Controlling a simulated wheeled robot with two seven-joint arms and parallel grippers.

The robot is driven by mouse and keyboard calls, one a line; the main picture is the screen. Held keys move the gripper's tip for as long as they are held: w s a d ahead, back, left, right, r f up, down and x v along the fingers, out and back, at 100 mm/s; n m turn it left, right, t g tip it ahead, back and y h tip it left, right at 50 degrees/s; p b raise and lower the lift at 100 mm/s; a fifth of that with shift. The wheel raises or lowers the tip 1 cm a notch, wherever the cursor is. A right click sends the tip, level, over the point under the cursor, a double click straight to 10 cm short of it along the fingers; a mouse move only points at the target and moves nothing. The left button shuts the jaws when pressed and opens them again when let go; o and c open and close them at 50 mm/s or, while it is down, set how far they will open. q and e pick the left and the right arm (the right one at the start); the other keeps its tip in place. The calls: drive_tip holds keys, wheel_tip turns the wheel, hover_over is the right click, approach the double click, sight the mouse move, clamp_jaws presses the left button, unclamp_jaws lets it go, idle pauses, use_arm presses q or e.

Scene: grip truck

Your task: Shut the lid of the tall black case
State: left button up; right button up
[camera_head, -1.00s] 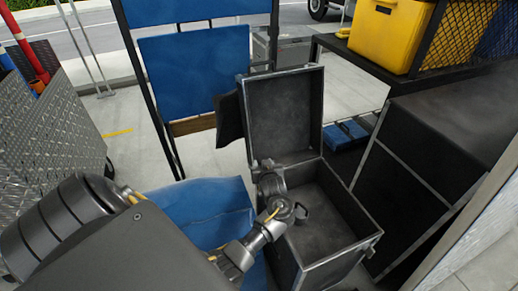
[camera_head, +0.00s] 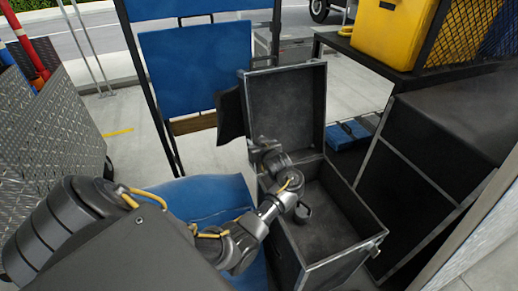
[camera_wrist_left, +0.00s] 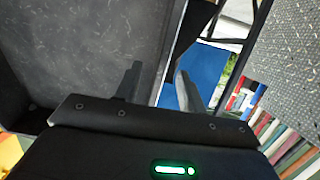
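My left gripper (camera_head: 262,146) is by the lid's lower left side. In the left wrist view its two fingers (camera_wrist_left: 158,84) are apart, with the lid's side edge seen between them; I cannot tell whether they touch it. My right gripper is out of view.
A blue cloth-like object (camera_head: 205,200) lies left of the case. A blue panel (camera_head: 195,68) in a black frame stands behind. A black cabinet (camera_head: 430,150) closely flanks the right side, with a yellow box (camera_head: 385,35) above. A tread-plate box (camera_head: 50,150) stands far left.

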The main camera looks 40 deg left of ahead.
sight(254, 139)
use_arm(q)
drive_tip(key=b+x, duration=0.1)
drive_tip(key=x, duration=0.2)
drive_tip(key=shift+f+b, duration=0.1)
drive_tip(key=shift+b, duration=0.2)
drive_tip(key=shift+w+a+f+b, duration=0.15)
drive_tip(key=shift+w+a+b, duration=0.15)
drive_tip(key=shift+a, duration=0.2)
drive_tip(key=shift+w+a+b, duration=0.25)
drive_tip(key=shift+a+b, duration=0.05)
drive_tip(key=shift+a, duration=0.25)
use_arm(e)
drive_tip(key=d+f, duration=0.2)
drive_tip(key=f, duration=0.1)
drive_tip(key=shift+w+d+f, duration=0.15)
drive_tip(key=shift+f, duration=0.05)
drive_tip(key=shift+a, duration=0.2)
use_arm(q)
drive_tip(key=shift+c, duration=0.9)
clamp_jaws()
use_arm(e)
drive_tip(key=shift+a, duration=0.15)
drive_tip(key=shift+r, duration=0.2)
